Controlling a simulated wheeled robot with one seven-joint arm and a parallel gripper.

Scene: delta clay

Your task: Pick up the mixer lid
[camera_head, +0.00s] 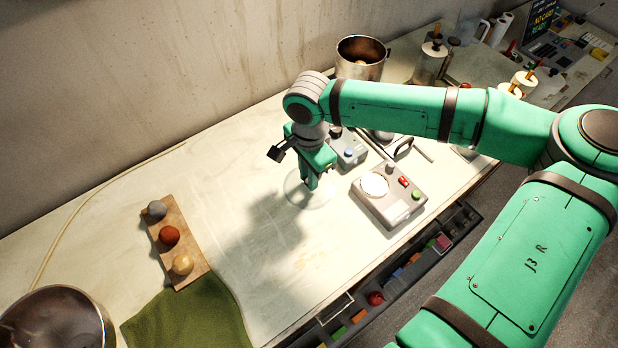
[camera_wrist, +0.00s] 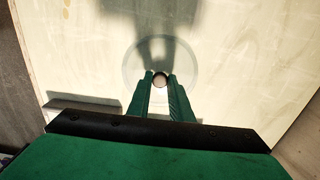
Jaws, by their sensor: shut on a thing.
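The mixer lid (camera_head: 321,199) is a clear, round disc under my gripper (camera_head: 311,186) in the head view. In the wrist view the lid (camera_wrist: 186,58) shows as a faint transparent circle with a small round knob (camera_wrist: 160,80) at its middle. My gripper (camera_wrist: 160,76) is shut on this knob, its two green fingers on either side of it. The lid is over the pale table; I cannot tell whether it touches the surface. My arm hides part of the lid in the head view.
A grey device with a white round top (camera_head: 388,196) stands just right of the lid. A wooden board (camera_head: 187,262) with several balls, a green cloth (camera_head: 190,318) and a metal bowl (camera_head: 52,318) are at left. A metal pot (camera_head: 360,62) stands behind. The table between is clear.

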